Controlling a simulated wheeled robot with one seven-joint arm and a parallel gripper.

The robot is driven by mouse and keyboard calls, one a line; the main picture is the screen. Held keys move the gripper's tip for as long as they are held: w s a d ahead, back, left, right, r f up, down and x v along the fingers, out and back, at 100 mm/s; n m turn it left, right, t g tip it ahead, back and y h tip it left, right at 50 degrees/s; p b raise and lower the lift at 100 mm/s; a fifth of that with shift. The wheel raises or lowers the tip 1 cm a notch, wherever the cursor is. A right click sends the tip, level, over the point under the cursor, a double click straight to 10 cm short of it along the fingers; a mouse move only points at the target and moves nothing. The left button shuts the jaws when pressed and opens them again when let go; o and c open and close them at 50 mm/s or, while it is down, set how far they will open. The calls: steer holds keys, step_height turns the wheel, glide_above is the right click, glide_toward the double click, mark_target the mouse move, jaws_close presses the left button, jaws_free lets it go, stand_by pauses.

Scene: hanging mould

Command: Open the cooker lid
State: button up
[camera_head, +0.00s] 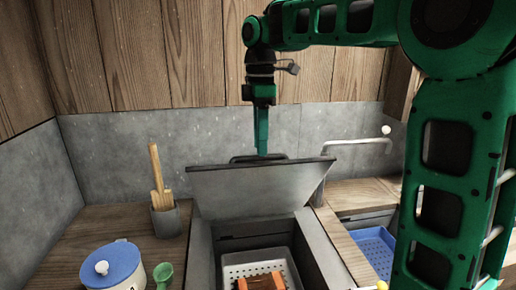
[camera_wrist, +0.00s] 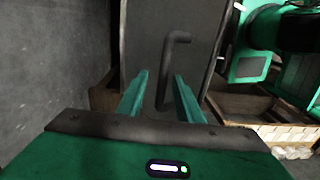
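The grey cooker lid (camera_head: 250,190) stands raised and tilted back over the cooker, hinge side low. Its dark bar handle (camera_head: 240,160) runs along the upper edge. My gripper (camera_head: 262,148) points down at the handle from above. In the wrist view, the two green fingers of my gripper (camera_wrist: 160,78) are apart, and the bent handle bar (camera_wrist: 178,37) passes between them with a gap showing. The lid (camera_wrist: 142,40) fills the middle of that view. Whether a finger touches the bar is not clear.
Below the lid is the open cooker well with a perforated tray (camera_head: 232,274) holding an orange-brown block (camera_head: 262,282). A blue-lidded pot (camera_head: 112,262), a green scoop (camera_head: 163,273) and a utensil holder (camera_head: 166,222) stand left. A faucet (camera_head: 360,141) and blue basket (camera_head: 372,246) are right.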

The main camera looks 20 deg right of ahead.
steer(key=shift+f, duration=0.9)
